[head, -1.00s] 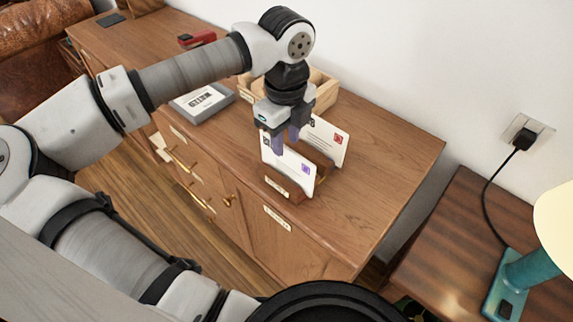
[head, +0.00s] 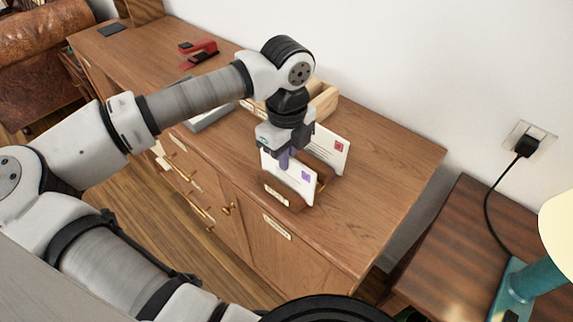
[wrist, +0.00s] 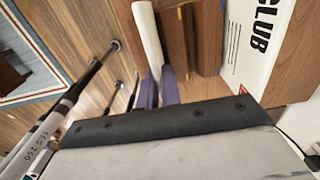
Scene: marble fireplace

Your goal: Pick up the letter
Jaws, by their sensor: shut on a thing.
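A white letter with a purple stamp (head: 301,182) stands in the front of a wooden letter holder (head: 277,190). My gripper (head: 285,158) is above the holder, shut on the top edge of this letter. In the wrist view the letter shows nearly edge-on (wrist: 148,40) between my purple fingertips (wrist: 159,93). A second white letter with a red stamp (head: 334,149) stands behind it in the holder, apart from my gripper; its printed face shows in the wrist view (wrist: 258,45). My gripper hides part of both letters.
The holder stands on a wooden cabinet (head: 385,160). A wooden box (head: 325,101) is behind my gripper, and a grey box (head: 212,115) is to the left. A red stapler (head: 198,52) lies farther back. The cabinet top right of the holder is clear. A teal lamp (head: 520,280) stands right.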

